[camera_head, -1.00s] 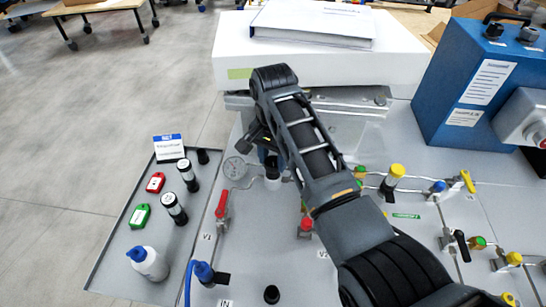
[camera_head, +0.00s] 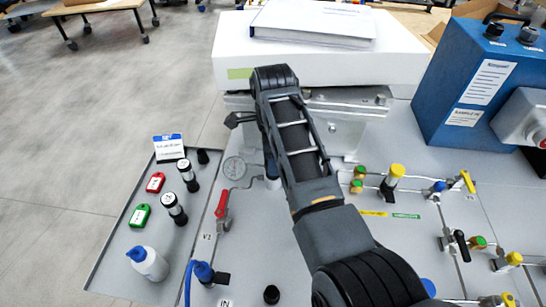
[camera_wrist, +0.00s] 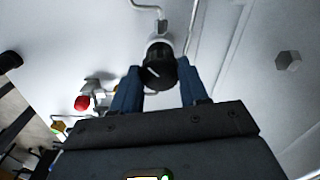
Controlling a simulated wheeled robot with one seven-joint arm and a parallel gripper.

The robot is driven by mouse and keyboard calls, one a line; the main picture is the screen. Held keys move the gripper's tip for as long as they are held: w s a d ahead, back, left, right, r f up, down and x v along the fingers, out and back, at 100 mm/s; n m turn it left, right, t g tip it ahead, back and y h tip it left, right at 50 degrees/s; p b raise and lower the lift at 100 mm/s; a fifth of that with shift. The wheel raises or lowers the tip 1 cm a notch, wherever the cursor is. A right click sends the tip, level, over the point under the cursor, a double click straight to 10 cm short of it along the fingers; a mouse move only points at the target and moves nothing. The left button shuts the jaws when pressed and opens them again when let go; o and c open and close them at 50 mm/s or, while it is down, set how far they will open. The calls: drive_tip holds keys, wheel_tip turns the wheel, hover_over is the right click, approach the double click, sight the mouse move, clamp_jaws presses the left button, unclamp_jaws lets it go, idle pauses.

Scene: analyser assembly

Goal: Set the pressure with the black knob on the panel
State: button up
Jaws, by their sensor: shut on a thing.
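The black knob (camera_wrist: 157,76) shows in the wrist view at upper middle, with a white pointer line on its face. My gripper (camera_wrist: 160,69) has its two blue fingers on either side of it and is shut on it. In the head view my arm covers the knob; only part of a blue finger and the grey knob base (camera_head: 273,183) show beside the arm. The round pressure gauge (camera_head: 233,170) stands left of it on the grey panel (camera_head: 250,265). Its needle is too small to read.
A red-handled valve (camera_head: 221,204) stands left of my arm. Yellow and green valves (camera_head: 397,171) are on the right. A blue box (camera_head: 470,90) stands at the back right. A side tray (camera_head: 112,262) holds a bottle (camera_head: 148,263), vials and tags.

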drive_tip(key=shift+m, duration=2)
drive_tip(key=shift+r, duration=0.1)
drive_tip(key=o, duration=1.1)
drive_tip(key=shift+c, duration=0.2)
wheel_tip(320, 180, up, 7)
drive_tip(key=shift+r+b, duration=0.1)
drive_tip(key=shift+b, duration=0.45)
drive_tip(key=shift+r, duration=0.25)
drive_tip(key=shift+s, duration=0.1)
